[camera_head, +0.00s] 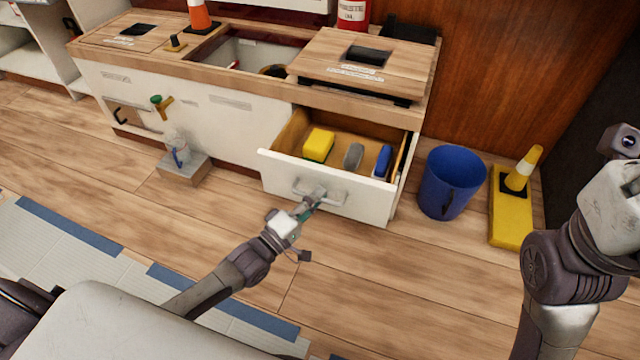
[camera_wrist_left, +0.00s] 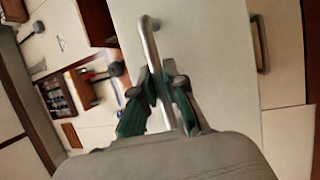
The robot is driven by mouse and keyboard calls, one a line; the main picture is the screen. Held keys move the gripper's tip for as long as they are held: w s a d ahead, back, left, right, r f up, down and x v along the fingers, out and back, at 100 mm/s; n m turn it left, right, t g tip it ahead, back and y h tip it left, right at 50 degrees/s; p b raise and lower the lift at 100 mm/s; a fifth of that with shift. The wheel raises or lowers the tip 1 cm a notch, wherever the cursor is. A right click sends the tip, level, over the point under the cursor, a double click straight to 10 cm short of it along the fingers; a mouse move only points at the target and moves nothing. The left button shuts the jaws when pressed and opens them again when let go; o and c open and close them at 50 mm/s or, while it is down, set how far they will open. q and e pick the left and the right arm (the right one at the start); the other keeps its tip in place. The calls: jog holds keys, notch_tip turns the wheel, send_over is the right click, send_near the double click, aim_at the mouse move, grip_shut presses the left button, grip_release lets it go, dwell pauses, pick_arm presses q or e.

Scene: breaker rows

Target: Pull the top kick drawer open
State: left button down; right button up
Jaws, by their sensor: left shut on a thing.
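The top kick drawer (camera_head: 375,203) stands pulled out from the white cabinet, its inside showing. It holds a yellow sponge (camera_head: 318,145), a grey item (camera_head: 353,157) and a blue item (camera_head: 383,161). Its metal handle (camera_head: 330,193) is on the front face. My left gripper (camera_head: 311,202) is shut on this handle. In the left wrist view the fingers (camera_wrist_left: 164,95) close around the handle bar (camera_wrist_left: 150,45), in front of the pale drawer front (camera_wrist_left: 205,60). My right arm shows at the right edge, but its fingers do not show.
A grey block (camera_head: 183,171) with a clear bottle is left of the drawer. Wooden floor in front of the drawer is mostly clear.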

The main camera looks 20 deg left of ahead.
pick_arm(q)
jog(key=c, duration=1.2)
grip_release()
jog(key=v, duration=1.2)
